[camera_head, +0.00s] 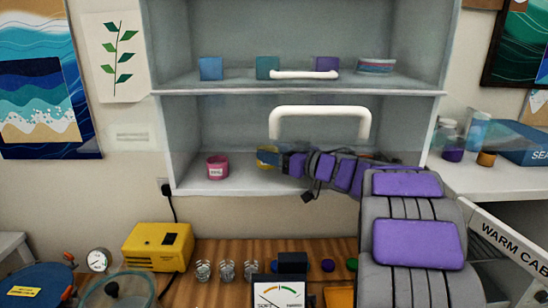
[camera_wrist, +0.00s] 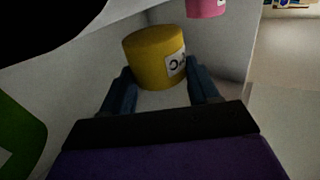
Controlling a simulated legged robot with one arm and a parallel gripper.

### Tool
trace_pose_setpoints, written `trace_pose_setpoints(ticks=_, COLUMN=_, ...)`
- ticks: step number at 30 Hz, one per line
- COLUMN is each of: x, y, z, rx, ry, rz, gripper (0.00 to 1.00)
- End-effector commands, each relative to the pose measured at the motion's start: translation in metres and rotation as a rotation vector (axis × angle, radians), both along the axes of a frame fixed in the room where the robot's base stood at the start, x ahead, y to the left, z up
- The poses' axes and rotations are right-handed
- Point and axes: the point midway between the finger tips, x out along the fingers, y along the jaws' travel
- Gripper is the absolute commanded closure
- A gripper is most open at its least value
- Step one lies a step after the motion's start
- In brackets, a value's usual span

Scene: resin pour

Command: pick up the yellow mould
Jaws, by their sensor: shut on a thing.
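The yellow mould (camera_wrist: 154,58) is a short round tub with a white label on its side. In the wrist view it sits between the two dark blue fingers of my gripper (camera_wrist: 162,88). In the head view only a sliver of the yellow mould (camera_head: 267,154) shows, on the lower shelf at the tip of my gripper (camera_head: 281,161). My gripper is shut on it, reaching in from the right. I cannot tell whether the mould touches the shelf or is lifted slightly.
A pink tub (camera_head: 217,168) stands left of the mould on the lower shelf (camera_head: 240,185). A white handle (camera_head: 320,112) hangs above my arm. Several coloured blocks line the upper shelf. Below are a yellow box (camera_head: 158,246), small glasses and a dial scale (camera_head: 279,292) on the wooden bench.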

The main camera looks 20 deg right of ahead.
Motion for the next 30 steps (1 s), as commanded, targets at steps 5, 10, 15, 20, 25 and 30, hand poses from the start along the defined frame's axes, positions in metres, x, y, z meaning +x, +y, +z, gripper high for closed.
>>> trace_pose_setpoints(ticks=5, x=-0.018, y=0.0, z=0.008, rx=0.001, ry=0.001, rz=-0.005, gripper=0.72)
trace_pose_setpoints(ticks=10, x=-0.045, y=0.002, z=0.011, rx=0.001, ry=0.0, rz=-0.004, gripper=0.72)
trace_pose_setpoints(ticks=15, x=-0.076, y=0.003, z=0.014, rx=-0.001, ry=0.0, rz=-0.007, gripper=0.72)
trace_pose_setpoints(ticks=20, x=-0.104, y=0.005, z=0.017, rx=-0.001, ry=0.0, rz=-0.005, gripper=0.72)
trace_pose_setpoints(ticks=25, x=-0.131, y=0.007, z=0.019, rx=-0.001, ry=0.0, rz=-0.003, gripper=0.72)
trace_pose_setpoints(ticks=30, x=-0.147, y=0.008, z=0.019, rx=-0.001, ry=0.0, rz=-0.005, gripper=0.72)
